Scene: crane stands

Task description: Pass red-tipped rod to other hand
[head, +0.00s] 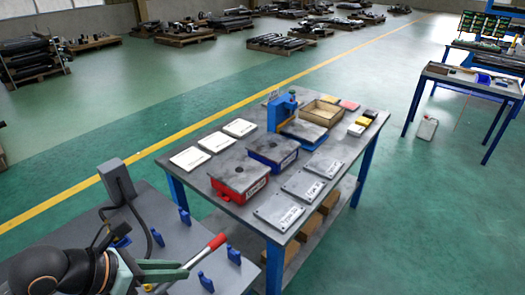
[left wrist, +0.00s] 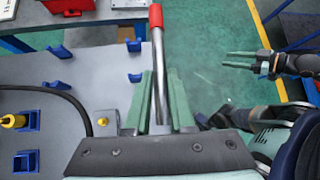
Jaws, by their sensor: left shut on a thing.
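The red-tipped rod (left wrist: 157,50) is a metal bar with a red end. In the left wrist view it runs between the green fingers of my left gripper (left wrist: 160,74), with the red end pointing away past the fingertips. In the head view the red tip (head: 217,241) shows above the grey bench, beyond my left gripper (head: 182,270), which is shut on the rod. My right gripper (left wrist: 238,60) shows at the upper right of the left wrist view, apart from the rod. Its green fingers are parted and empty.
A grey bench (head: 165,228) with several blue holders (head: 234,255) lies below the rod. Beyond it stands a table (head: 229,207) with red and blue blocks, plates and a wooden box (head: 322,113).

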